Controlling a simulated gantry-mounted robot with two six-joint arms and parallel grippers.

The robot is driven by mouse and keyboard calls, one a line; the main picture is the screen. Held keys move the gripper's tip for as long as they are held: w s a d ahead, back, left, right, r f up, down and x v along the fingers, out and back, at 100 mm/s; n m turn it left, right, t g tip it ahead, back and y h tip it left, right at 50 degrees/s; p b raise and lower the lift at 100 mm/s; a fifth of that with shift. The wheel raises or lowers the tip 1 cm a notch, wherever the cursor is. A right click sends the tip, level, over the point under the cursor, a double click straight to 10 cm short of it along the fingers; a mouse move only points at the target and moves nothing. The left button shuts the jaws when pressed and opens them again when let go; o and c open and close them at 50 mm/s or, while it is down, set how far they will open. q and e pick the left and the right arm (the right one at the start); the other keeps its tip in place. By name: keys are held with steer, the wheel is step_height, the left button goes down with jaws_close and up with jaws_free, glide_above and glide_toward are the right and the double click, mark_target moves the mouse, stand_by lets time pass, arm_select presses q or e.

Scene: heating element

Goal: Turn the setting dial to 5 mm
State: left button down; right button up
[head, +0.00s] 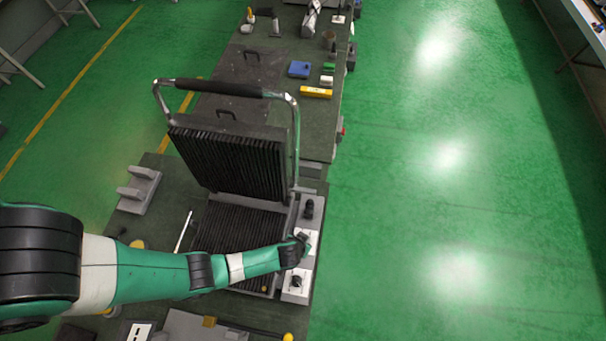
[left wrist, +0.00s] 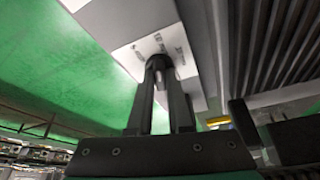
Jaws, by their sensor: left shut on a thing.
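My left arm reaches in from the left in the head view, and my left gripper (head: 303,241) is at the middle of the control strip on the grill's right side. In the left wrist view the gripper (left wrist: 161,80) is shut on a dark dial (left wrist: 157,63). The dial stands on a white label plate (left wrist: 128,57) with small markings, too blurred to read. In the head view the gripper hides this dial. Another dark knob (head: 309,208) is farther back on the strip, and one more (head: 297,281) is nearer. My right gripper is not in view.
The contact grill's ribbed lid (head: 230,162) stands open with its handle (head: 218,88) raised above. My forearm crosses over the lower ribbed plate (head: 235,225). A grey bracket (head: 138,190) lies at left. Small blue, green and yellow blocks lie on the bench behind. Right of the bench is open floor.

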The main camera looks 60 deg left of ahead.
arm_select(q)
steer(key=shift+n+y, duration=0.4)
steer(key=shift+n, duration=0.5)
steer(key=n, duration=0.2)
steer(key=n+g+p, duration=0.1)
steer(key=shift+w+d+n+g+y, duration=0.1)
steer(key=shift+n+g+y, duration=0.2)
steer(key=shift+n+y, duration=0.1)
steer(key=shift+f+n+g, duration=0.1)
steer(key=shift+n+g, duration=0.3)
steer(key=shift+n, duration=0.8)
steer(key=shift+w+n+g+y, duration=0.1)
steer(key=shift+n+g+y, duration=0.25)
steer(key=shift+n, duration=0.65)
steer(key=c, duration=0.8)
jaws_free()
steer(key=shift+c, duration=0.2)
